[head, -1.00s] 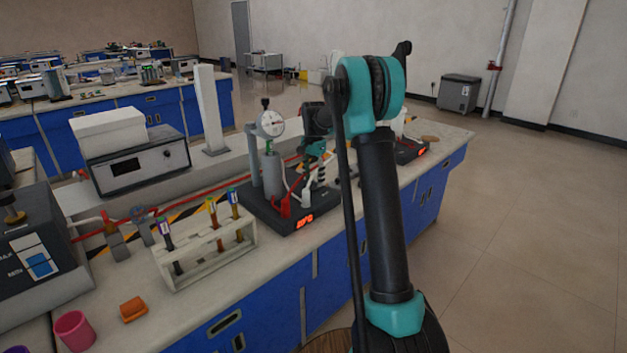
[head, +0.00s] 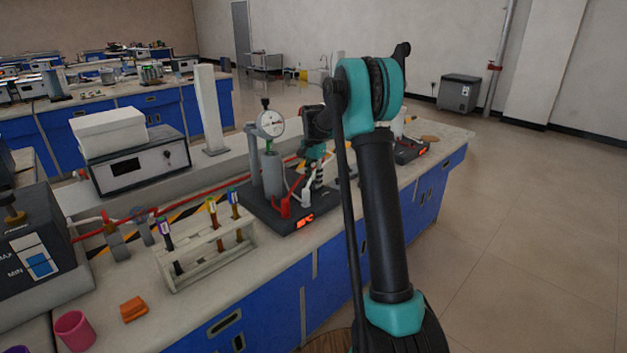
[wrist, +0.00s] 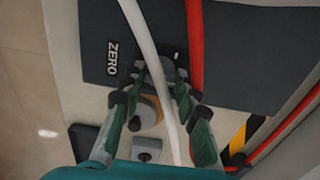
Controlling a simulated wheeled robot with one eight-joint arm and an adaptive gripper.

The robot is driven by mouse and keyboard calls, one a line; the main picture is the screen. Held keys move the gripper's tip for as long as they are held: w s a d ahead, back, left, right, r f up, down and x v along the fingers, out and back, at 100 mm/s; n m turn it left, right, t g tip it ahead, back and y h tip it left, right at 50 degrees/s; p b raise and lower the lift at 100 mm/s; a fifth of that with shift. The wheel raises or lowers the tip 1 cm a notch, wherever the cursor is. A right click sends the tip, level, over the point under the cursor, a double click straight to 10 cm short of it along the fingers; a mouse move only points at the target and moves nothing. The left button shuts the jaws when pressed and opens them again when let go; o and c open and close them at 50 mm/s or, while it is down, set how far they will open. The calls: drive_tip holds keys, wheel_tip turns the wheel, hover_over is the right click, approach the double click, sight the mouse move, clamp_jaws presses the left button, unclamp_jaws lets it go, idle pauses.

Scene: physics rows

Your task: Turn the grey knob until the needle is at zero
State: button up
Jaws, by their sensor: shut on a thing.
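The dial gauge (head: 270,123) with a white face stands on a post above the dark fixture base (head: 262,213) in the head view. Its needle is too small to read. My gripper (wrist: 161,76) points down at the dark panel beside the white ZERO label (wrist: 113,58) in the wrist view. Its fingers are shut on the grey knob, which is mostly hidden between the fingertips and behind a white cable (wrist: 150,50). In the head view my gripper (head: 316,172) is at the right side of the fixture, partly hidden.
A test-tube rack (head: 210,252) stands to the left. A red cable (wrist: 195,50) runs close beside my fingers. A second device (head: 408,150) is behind my arm.

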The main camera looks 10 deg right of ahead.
sight(313, 180)
drive_tip(key=shift+n, duration=0.3)
drive_tip(key=n, duration=1)
idle(0.4)
drive_tip(key=o, duration=1.2)
drive_tip(key=shift+c, duration=0.2)
wheel_tip(313, 180, up, 12)
